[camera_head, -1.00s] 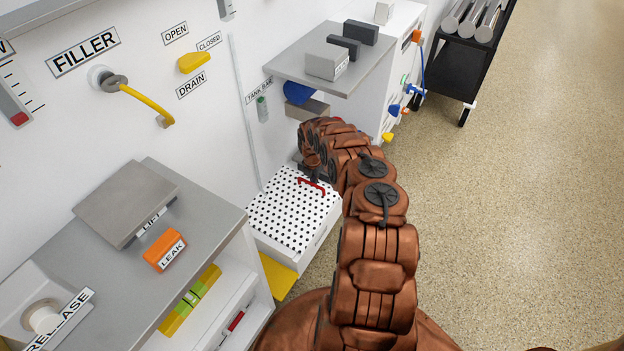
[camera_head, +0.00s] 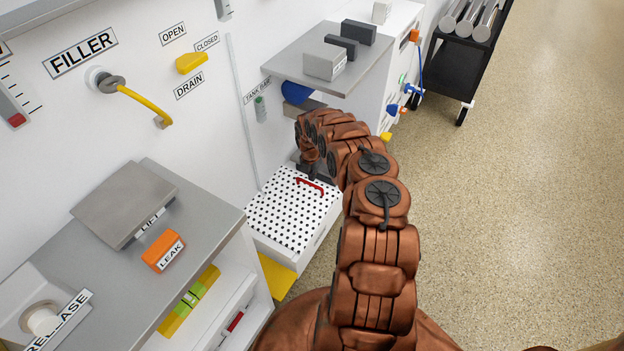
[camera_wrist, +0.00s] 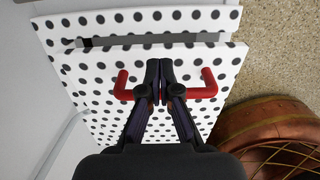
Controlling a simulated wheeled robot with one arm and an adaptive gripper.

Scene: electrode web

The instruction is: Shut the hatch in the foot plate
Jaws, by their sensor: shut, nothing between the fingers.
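The foot plate (camera_head: 285,215) is a white panel with black dots, low by the wall. The hatch (camera_wrist: 90,85) in it is dotted the same way and carries a red handle (camera_wrist: 208,84); the handle also shows in the head view (camera_head: 310,186). In the wrist view a dark gap runs along the hatch's far edge; I cannot tell how far the hatch stands open. My gripper (camera_wrist: 159,90) is shut and empty, between the handle's two red ends in the wrist view. Its fingers hide the handle's middle. I cannot tell whether they touch it.
A grey shelf (camera_head: 312,62) with boxes stands out above the plate's far end. A grey counter (camera_head: 110,275) with an orange LEAK block (camera_head: 163,250) is at the near left. A yellow panel (camera_head: 277,275) lies low beside the plate. Open floor (camera_head: 520,200) is on the right.

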